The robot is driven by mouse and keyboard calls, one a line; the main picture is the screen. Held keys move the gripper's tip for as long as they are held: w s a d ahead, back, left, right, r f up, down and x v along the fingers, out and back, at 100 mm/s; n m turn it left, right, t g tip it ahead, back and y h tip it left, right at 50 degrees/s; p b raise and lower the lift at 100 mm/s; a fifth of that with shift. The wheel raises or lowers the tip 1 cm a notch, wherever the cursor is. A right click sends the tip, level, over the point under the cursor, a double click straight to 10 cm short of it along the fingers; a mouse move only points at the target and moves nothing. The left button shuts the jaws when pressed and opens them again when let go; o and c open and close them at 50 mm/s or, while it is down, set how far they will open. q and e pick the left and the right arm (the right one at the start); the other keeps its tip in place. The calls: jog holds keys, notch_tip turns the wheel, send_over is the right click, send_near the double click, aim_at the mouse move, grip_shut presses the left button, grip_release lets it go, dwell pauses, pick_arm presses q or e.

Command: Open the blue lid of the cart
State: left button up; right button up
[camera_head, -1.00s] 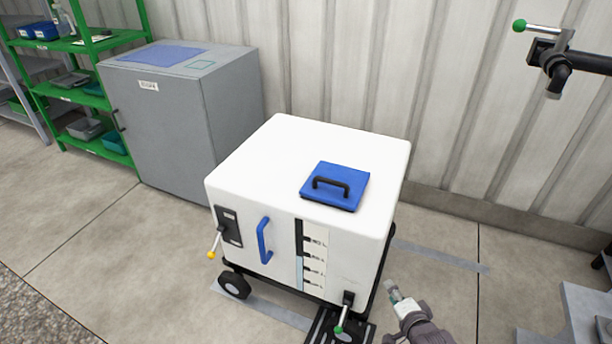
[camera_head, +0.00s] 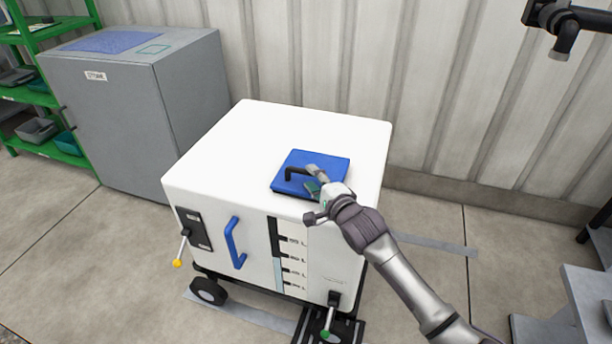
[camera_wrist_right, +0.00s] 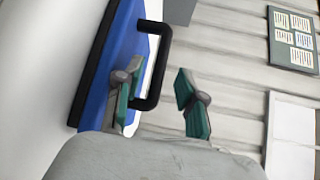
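The white cart (camera_head: 240,150) stands on the floor in the middle of the head view. Its square blue lid (camera_head: 322,162) lies flat and closed on the top, near the right side. A black handle (camera_head: 292,172) arches over the lid and is partly hidden by my right gripper (camera_head: 313,182). The right wrist view shows the blue lid (camera_wrist_right: 98,85) and the black handle (camera_wrist_right: 160,65) close up. There my right gripper (camera_wrist_right: 155,100) is open, and the near end of the handle shows between its green-padded fingers. Contact cannot be told. My left gripper is not in view.
A blue pull handle (camera_head: 233,243), a yellow-tipped lever (camera_head: 182,248) and a green-tipped lever (camera_head: 328,320) are on the cart's front. A grey cabinet (camera_head: 135,110) stands behind left. A corrugated wall (camera_head: 420,90) closes the back. Open floor lies to the left.

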aim_at(308, 174)
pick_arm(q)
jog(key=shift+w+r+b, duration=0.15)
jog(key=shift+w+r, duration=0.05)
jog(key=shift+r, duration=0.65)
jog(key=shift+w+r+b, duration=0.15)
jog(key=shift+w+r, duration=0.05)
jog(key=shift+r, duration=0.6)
pick_arm(e)
jog(key=shift+x, duration=1.95)
grip_shut()
